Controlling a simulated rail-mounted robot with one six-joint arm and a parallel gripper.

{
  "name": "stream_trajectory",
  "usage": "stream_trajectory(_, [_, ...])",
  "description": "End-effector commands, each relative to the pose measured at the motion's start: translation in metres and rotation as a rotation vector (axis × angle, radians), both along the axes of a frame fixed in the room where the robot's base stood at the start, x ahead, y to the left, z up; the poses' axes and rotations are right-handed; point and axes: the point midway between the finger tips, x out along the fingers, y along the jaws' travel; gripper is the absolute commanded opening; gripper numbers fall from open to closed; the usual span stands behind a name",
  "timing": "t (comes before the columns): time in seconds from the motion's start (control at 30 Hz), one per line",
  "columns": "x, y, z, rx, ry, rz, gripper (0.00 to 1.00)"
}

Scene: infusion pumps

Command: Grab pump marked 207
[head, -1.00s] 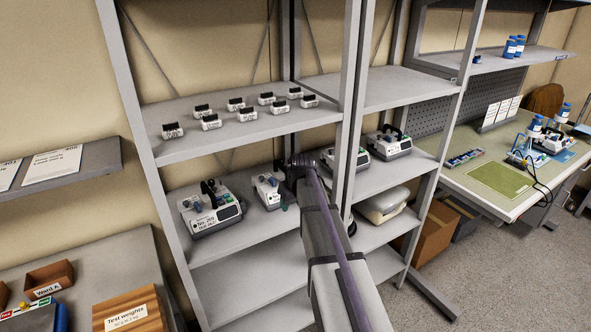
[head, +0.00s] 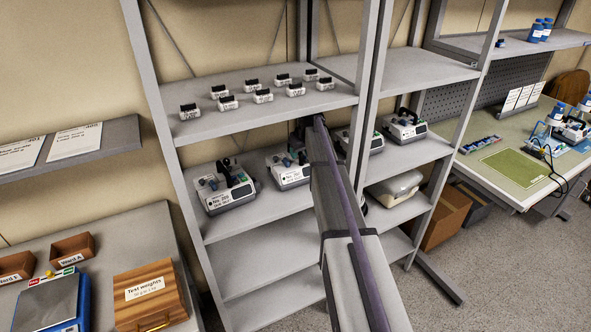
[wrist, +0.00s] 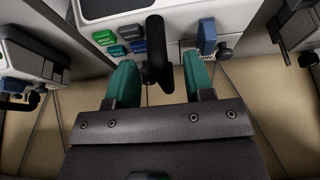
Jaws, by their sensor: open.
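Several white pumps with handles stand on the middle shelf in the head view. The left one (head: 222,192) and a second one (head: 285,172) carry front labels too small to read surely. Two more, a third (head: 372,142) and a fourth (head: 404,130), stand in the right bay. I cannot tell which is marked 207. In the wrist view my gripper (wrist: 160,62) has its two teal fingers apart on either side of a black handle (wrist: 157,45) of a white pump with green and blue buttons (wrist: 110,40). Contact is not clear. In the head view my arm hides the gripper.
Several small labelled blocks (head: 262,96) stand on the upper shelf (head: 215,128). Grey uprights (head: 366,120) divide the bays. A pale case (head: 393,189) sits below right. Parts of other pumps flank the gripper in the wrist view (wrist: 30,60).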

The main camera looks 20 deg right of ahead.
Motion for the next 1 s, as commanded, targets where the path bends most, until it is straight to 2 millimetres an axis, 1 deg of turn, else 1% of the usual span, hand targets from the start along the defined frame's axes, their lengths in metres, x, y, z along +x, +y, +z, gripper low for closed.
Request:
stream_trajectory(0.03, [0.015,0.000,0.000,0.001,0.000,0.001,0.48])
stream_trajectory(0.1, [0.029,0.000,0.000,0.001,0.000,0.001,0.48])
stream_trajectory(0.13, [0.034,0.001,-0.001,0.001,0.000,0.001,0.48])
stream_trajectory(0.17, [0.032,0.001,-0.013,0.001,0.000,0.001,0.48])
stream_trajectory(0.2, [0.033,0.001,-0.015,0.001,0.000,0.000,0.48])
stream_trajectory(0.4, [0.032,0.001,-0.011,0.000,0.000,0.000,0.47])
stream_trajectory(0.9, [0.032,0.001,-0.011,0.000,0.000,0.000,0.00])
stream_trajectory(1.0, [0.032,0.001,-0.011,0.000,0.000,0.000,0.00])
